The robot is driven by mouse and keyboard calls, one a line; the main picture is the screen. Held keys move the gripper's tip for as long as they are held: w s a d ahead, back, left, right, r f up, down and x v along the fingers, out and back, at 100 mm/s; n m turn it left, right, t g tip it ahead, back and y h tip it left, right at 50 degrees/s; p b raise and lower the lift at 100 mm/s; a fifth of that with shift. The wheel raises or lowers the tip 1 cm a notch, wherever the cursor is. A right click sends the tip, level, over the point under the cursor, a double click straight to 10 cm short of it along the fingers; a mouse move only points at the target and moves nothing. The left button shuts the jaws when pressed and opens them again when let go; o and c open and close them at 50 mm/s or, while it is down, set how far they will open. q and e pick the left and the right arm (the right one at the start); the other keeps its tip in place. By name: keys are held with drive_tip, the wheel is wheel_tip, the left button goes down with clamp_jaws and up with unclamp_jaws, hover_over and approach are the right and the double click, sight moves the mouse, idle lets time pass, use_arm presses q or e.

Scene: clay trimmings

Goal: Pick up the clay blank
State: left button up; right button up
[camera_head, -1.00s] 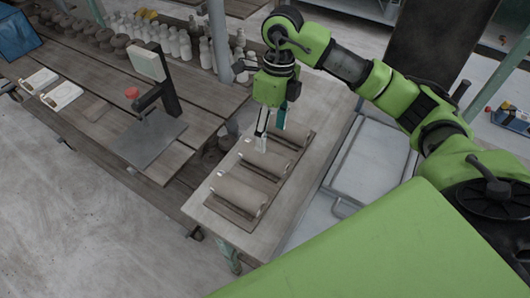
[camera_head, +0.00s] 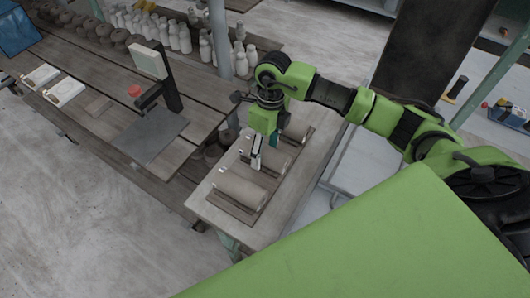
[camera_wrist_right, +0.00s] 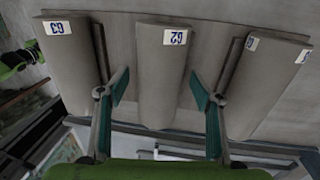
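My right gripper (camera_head: 258,158) is above the middle one. In the right wrist view my right gripper (camera_wrist_right: 160,78) is open and empty, with one finger on each side of the middle blank (camera_wrist_right: 162,70). A left blank (camera_wrist_right: 65,65) and a right blank (camera_wrist_right: 265,85) flank it. Each blank has a numbered white label; the middle one appears to read 62.
A wooden worktable (camera_head: 95,85) on the left holds a grey plate with a black stand (camera_head: 165,85), several bottles and dark pots. A post (camera_head: 220,40) rises behind my right gripper. The floor is open at the lower left.

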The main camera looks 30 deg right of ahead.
drive_tip(key=c, duration=1.2)
drive_tip(key=shift+r, duration=0.1)
drive_tip(key=c, duration=0.3)
drive_tip(key=shift+w, duration=0.1)
